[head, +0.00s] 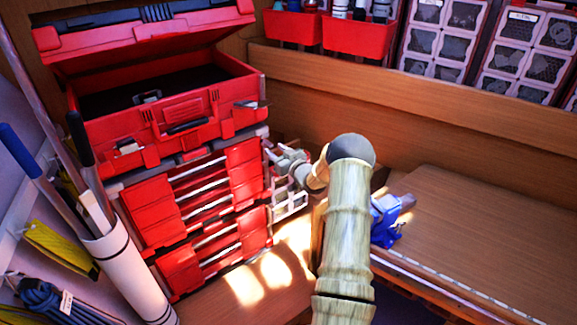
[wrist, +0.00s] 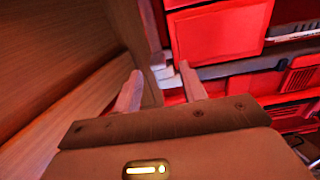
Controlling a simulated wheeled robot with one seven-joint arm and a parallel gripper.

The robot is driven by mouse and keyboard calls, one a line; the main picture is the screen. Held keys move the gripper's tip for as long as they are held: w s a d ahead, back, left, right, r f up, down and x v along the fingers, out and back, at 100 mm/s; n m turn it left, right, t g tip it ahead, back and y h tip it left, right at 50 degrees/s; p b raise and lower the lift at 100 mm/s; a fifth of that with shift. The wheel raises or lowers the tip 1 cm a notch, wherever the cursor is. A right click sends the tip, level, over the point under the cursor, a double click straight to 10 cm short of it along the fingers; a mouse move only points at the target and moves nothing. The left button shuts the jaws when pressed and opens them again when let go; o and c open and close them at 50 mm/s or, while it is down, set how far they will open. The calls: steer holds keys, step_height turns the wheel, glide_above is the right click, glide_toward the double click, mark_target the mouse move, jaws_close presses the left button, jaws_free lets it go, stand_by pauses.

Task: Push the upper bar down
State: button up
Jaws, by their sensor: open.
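The red tool chest (head: 145,195) stands at the left with its lid raised and its top box open. Several pale horizontal bars cross its drawer fronts; the highest one, likely the upper bar (head: 199,168), is on the upper drawer block. I cannot tell for sure which bar the task names. My gripper (head: 275,168) is beside the chest's right side, partly hidden by my arm. In the wrist view my gripper (wrist: 158,82) is open, fingers apart, with red drawer fronts (wrist: 222,38) ahead and to the right. I see nothing held, and contact cannot be told.
A blue vise-like tool (head: 386,220) sits right of my arm on the wooden bench (head: 480,235). Red bins (head: 358,40) and clear-fronted drawers (head: 440,40) line the back. A white tube (head: 133,270) with long-handled tools and a coiled blue line (head: 55,303) are at the left.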

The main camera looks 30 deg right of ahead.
steer(key=s+b, duration=0.3)
steer(key=s, duration=0.6)
steer(key=shift+d+b, duration=0.25)
steer(key=shift+b, duration=0.05)
